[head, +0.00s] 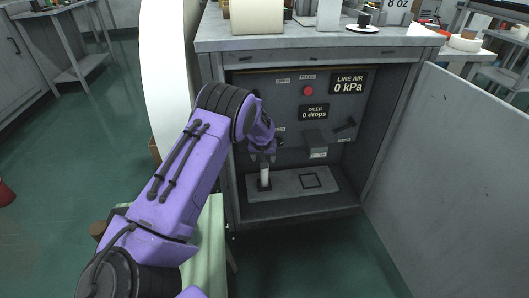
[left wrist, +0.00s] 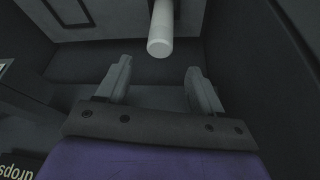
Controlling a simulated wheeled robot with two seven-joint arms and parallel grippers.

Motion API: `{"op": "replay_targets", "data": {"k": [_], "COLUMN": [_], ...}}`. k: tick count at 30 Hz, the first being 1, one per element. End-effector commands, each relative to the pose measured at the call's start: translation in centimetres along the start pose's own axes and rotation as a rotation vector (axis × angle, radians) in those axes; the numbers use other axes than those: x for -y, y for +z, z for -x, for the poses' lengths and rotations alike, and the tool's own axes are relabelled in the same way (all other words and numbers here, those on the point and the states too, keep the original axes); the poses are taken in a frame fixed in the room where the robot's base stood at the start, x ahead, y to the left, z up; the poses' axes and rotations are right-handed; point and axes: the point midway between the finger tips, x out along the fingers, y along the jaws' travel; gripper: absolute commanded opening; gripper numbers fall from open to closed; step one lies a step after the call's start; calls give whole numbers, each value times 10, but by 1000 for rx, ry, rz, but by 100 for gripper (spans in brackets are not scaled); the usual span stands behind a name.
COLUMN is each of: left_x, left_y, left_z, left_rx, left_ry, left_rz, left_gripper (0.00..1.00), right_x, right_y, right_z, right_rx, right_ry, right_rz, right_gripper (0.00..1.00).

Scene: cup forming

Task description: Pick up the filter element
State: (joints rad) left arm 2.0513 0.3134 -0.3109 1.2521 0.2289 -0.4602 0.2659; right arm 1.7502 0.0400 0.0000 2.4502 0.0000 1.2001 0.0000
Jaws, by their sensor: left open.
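The filter element (head: 265,174) is a small white cylinder. In the head view it stands upright at the left end of a grey block inside the cabinet. It also shows in the left wrist view as a white cylinder (left wrist: 161,32) with its rounded end toward me. My left gripper (head: 263,157) is just above it in the head view. In the left wrist view its two fingers (left wrist: 158,66) are apart with nothing between them. The cylinder's end lies just beyond the tips, roughly in line with the gap. My right gripper is not in view.
The grey block (head: 286,189) has a dark square outline on its right. The cabinet's back panel holds a red button (head: 308,91), a LINE AIR display (head: 348,84) reading 0 kPa and an oiler display (head: 314,112). A grey side panel (head: 450,170) stands at the right.

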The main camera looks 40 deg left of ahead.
Motion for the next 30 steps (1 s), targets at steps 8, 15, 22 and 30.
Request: {"op": "replay_targets", "data": {"k": [8, 15, 22, 30], "left_x": [-2, -2, -2, -2], "left_y": [6, 4, 4, 4], "left_z": [-46, -68, -67, -67], "left_rx": [1, 0, 0, 0], "left_ry": [-1, 0, 0, 0], "left_rz": [-1, 0, 0, -1], "left_gripper": [67, 67, 47, 0], "right_x": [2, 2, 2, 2], "right_y": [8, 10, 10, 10], "right_z": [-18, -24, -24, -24], "right_rx": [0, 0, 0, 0], "right_ry": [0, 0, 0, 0], "right_rz": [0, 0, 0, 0], "right_gripper": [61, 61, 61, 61]}}
